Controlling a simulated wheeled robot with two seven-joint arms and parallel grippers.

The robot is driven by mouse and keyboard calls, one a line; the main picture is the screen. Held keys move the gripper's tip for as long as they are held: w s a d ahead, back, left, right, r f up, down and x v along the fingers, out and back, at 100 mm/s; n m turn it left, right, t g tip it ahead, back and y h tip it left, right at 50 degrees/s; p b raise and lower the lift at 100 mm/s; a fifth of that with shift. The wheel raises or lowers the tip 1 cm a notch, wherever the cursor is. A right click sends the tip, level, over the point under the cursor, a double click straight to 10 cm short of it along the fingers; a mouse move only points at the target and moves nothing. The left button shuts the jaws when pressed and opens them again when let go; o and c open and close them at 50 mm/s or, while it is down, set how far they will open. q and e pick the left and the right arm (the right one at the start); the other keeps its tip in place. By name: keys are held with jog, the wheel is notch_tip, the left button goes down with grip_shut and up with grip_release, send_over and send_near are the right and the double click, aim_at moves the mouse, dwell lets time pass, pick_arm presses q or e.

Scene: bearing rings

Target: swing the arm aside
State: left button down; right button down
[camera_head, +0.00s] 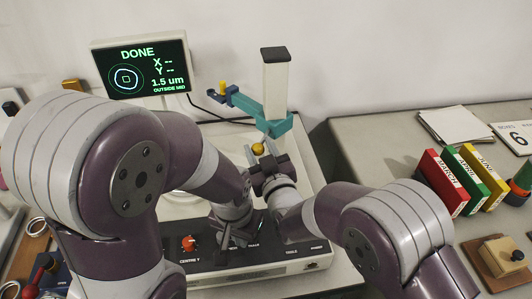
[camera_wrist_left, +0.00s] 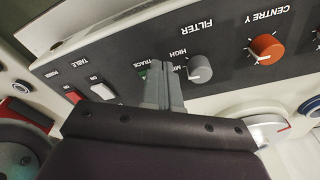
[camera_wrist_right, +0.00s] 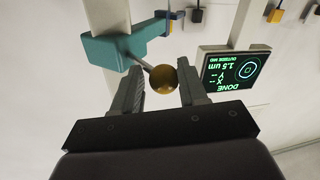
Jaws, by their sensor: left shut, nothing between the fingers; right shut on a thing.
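The teal swing arm (camera_head: 248,106) is carried on a white column (camera_head: 275,85) behind the instrument. A yellow ball knob (camera_head: 258,149) sits on a thin rod from it, and also shows in the right wrist view (camera_wrist_right: 163,80). My right gripper (camera_head: 265,162) is shut on this ball knob, with one finger on each side of it. My left gripper (camera_wrist_left: 160,86) is shut and empty, low over the dark control panel by the green TRACE button (camera_wrist_left: 142,72). In the head view my left gripper (camera_head: 238,236) is partly hidden by its own wrist.
A monitor (camera_head: 140,70) reads DONE, 1.5 um, OUTSIDE MID. The front panel has an orange CENTRE Y knob (camera_head: 189,243). Red, green and yellow boxes (camera_head: 446,182) stand on the right table. My left arm covers much of the instrument's left side.

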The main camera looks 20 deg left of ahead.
jog(key=shift+a+r, duration=0.3)
jog(key=shift+r, duration=0.15)
jog(key=c, duration=1)
grip_release()
pick_arm(q)
jog(key=shift+a, duration=0.25)
pick_arm(e)
jog(key=shift+o, duration=0.9)
jog(key=shift+a, duration=0.3)
jog(key=shift+f, duration=0.1)
pick_arm(q)
jog(key=shift+f, duration=0.1)
pick_arm(e)
jog(key=shift+d+f, duration=0.15)
jog(key=shift+f, duration=0.15)
